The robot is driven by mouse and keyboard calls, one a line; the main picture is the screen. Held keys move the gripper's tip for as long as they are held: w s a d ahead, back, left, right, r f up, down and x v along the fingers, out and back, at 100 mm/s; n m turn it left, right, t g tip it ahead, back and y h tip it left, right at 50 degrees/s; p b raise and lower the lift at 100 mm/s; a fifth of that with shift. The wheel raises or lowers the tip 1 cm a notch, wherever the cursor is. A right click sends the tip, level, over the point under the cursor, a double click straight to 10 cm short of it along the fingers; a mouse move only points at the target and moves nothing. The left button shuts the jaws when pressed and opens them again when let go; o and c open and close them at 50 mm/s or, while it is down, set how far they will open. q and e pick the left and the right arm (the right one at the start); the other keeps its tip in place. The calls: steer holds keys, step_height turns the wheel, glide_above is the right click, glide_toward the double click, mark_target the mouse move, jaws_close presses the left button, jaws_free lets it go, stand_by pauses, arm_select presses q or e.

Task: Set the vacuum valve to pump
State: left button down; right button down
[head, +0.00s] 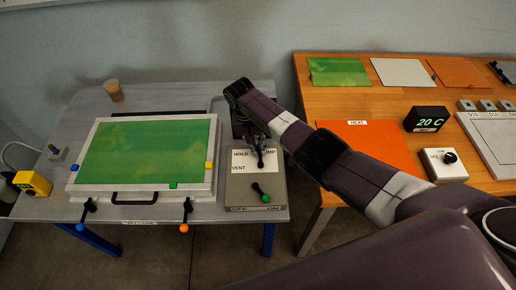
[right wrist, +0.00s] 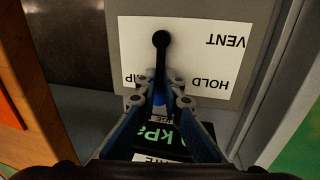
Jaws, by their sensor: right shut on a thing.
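The vacuum valve has a black lever (head: 260,158) over a white label plate (head: 240,168) marked HOLD, VENT and a partly hidden word ending in MP. In the head view the lever points toward the near side, between VENT and the right edge of the plate. In the right wrist view the lever's black knob (right wrist: 161,39) stands clear of the fingers, and some blue shows between them. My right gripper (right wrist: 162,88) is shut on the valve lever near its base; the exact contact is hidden. My left gripper is not in view.
A framed green sheet (head: 145,152) lies left. A dark display (right wrist: 162,138) with green kPa digits is behind the fingers. An orange HEAT panel (head: 362,144) is on the right table.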

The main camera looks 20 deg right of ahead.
steer(key=c, duration=2.3)
jaws_free()
steer(key=shift+c, duration=0.2)
steer(key=o, duration=0.3)
steer(key=shift+w, duration=0.1)
steer(key=shift+r, duration=0.1)
step_height(320, 180, up, 12)
steer(key=a, duration=0.2)
steer(key=shift+w+f, duration=0.25)
steer(key=shift+w, duration=0.1)
steer(key=shift+a+f, duration=0.1)
